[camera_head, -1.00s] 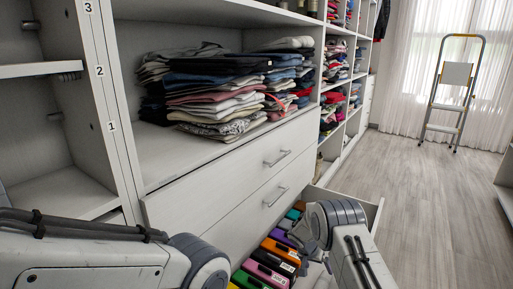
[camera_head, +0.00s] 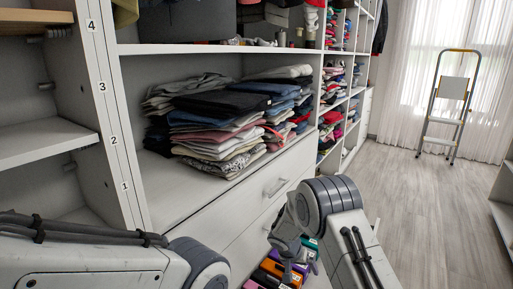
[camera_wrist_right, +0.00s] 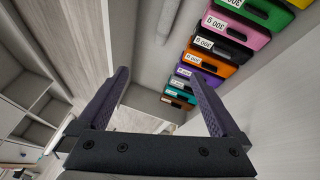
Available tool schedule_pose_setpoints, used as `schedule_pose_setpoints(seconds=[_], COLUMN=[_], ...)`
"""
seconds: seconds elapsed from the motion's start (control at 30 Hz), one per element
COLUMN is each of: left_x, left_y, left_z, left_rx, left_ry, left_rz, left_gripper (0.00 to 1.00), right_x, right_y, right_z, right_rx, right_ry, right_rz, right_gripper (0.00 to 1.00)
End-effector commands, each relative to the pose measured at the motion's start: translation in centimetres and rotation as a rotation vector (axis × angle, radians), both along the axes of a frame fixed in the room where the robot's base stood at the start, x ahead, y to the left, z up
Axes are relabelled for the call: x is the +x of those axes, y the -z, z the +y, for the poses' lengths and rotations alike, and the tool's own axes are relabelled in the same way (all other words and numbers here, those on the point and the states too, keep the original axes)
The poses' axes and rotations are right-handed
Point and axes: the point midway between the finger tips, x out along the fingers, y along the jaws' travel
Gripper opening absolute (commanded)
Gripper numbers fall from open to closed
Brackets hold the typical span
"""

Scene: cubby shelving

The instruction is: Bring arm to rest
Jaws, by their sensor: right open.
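My right arm (camera_head: 345,225) is bent in front of the drawers in the head view. Its wrist hangs on the left side of the arm, above colourful boxes, and the fingertips are hard to make out there. In the right wrist view my right gripper (camera_wrist_right: 163,84) is open, with nothing between its two dark fingers. My left arm (camera_head: 85,262) lies across the lower left of the head view; its gripper is out of the picture.
A row of colourful boxes (camera_wrist_right: 232,45), several labelled 300 g, lies near the right gripper. Folded clothes (camera_head: 225,115) are stacked on the shelf above a closed drawer (camera_head: 235,200). A stepladder (camera_head: 450,95) stands by the curtains. The wooden floor (camera_head: 425,215) on the right is clear.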

Motion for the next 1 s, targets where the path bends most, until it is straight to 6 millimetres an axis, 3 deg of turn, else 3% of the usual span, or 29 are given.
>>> schedule_pose_setpoints(seconds=[0.03,0.1,1.0], left_x=[0.0,0.0,0.0], left_y=[-1.2,-2.1,-12.9], left_z=[0.0,0.0,0.0], left_rx=[0.0,0.0,0.0], left_ry=[0.0,0.0,0.0], left_rz=[0.0,0.0,0.0], left_gripper=[1.0,1.0,1.0], right_x=[-0.3,-0.8,-7.7], right_y=[-1.6,-2.9,-18.8], right_z=[0.4,0.8,5.6], right_rx=[-0.001,-0.001,0.001], right_ry=[-0.009,-0.02,-0.165], right_rz=[-0.001,-0.001,0.0], right_gripper=[1.0,1.0,1.0])
